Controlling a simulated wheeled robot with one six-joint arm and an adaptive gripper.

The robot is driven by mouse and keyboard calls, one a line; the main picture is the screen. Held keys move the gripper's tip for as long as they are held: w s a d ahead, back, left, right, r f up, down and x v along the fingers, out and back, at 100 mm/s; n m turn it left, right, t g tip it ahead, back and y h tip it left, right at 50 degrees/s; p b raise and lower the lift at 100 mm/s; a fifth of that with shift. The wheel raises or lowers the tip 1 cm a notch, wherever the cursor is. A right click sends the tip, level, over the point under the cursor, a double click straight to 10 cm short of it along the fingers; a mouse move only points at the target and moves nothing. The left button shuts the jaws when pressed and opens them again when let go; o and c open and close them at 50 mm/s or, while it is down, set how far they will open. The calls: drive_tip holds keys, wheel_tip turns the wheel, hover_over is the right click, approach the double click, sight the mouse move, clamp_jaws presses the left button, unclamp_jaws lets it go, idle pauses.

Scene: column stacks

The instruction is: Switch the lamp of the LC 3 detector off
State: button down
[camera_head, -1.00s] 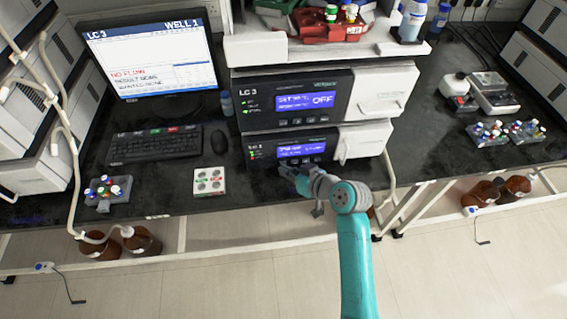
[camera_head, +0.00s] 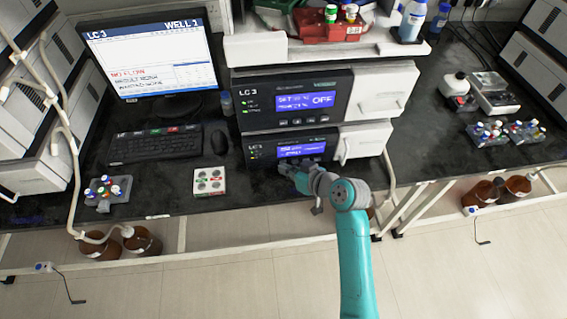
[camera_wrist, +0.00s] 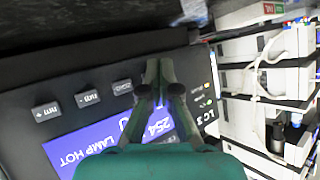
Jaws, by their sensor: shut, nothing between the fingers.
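The lower detector module (camera_head: 262,153) stands under another module and has a lit blue screen (camera_head: 303,149). In the wrist view its front (camera_wrist: 75,75) appears upside down with the label LC 3, and its screen (camera_wrist: 80,150) reads 254 and LAMP HOT. A row of dark keys, including a zero key (camera_wrist: 122,87), runs along it. My gripper (camera_head: 284,166) is at the lower front of this module. In the wrist view my gripper's fingers (camera_wrist: 160,65) are shut and empty, their tips by the key row. They hide part of the row; contact cannot be told.
The upper module (camera_head: 258,103), marked LC 3, has a screen ending in OFF. A monitor (camera_head: 155,55) shows LC 3, WELL 1 and NO FLOW. Bare bench (camera_head: 430,150) is at right.

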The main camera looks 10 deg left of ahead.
drive_tip(key=shift+s, duration=0.1)
drive_tip(key=shift+s+d, duration=0.25)
drive_tip(key=shift+s, duration=0.45)
drive_tip(key=s, duration=0.2)
drive_tip(key=s+d, duration=0.1)
drive_tip(key=s, duration=0.1)
drive_tip(key=shift+s+d, duration=0.15)
drive_tip(key=shift+s, duration=0.25)
drive_tip(key=shift+f, duration=0.1)
idle(0.5)
